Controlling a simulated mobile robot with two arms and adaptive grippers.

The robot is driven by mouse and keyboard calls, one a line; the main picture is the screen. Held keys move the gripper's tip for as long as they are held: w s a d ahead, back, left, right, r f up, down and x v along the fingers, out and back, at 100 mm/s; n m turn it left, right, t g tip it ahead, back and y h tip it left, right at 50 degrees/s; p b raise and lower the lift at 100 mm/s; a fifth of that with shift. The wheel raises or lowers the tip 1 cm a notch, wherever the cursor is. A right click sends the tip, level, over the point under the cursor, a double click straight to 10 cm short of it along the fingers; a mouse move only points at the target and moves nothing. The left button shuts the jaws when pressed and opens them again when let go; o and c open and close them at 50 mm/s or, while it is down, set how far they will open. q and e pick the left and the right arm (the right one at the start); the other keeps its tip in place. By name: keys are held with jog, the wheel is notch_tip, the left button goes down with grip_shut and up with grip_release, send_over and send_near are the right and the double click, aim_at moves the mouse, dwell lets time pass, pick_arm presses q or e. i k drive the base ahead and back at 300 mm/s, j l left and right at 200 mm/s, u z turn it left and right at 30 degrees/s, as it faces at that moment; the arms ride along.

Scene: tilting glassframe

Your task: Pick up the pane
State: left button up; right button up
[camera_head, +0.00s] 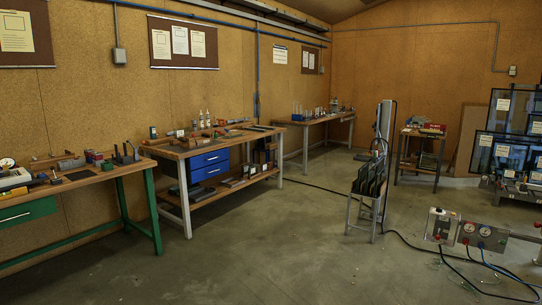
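Neither of my grippers shows in the head view. Several dark, framed panes (502,153) stand on a rack at the right side, with white labels on them; some are cut off by the right edge. Several smaller dark panel-like pieces (370,180) stand upright in a small metal stand (360,213) right of centre. I cannot tell which of these is the task's pane.
A grey box (441,226) with gauges and cables is at the lower right; a dark cable runs over the floor. Workbenches (212,145) with tools line the left wall. A small table (420,136) stands at the back right. The concrete floor (270,250) in front is clear.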

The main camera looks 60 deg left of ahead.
aim_at(185, 132)
jog(key=i+j+u, duration=0.2)
jog(key=j+u, duration=0.3)
jog(key=j, duration=0.15)
jog(key=i+j+u, duration=0.25)
jog(key=j+u, duration=0.25)
jog(key=i+j+u, duration=0.8)
jog(key=u, duration=0.15)
jog(key=i+j+u, duration=0.2)
jog(key=i+u, duration=0.4)
jog(key=i, duration=1.5)
jog(key=i+u, duration=0.1)
jog(key=i, duration=0.35)
jog(key=i+l+u, duration=0.15)
jog(key=i, duration=0.3)
jog(key=i+l+u, duration=0.1)
jog(key=i, duration=0.35)
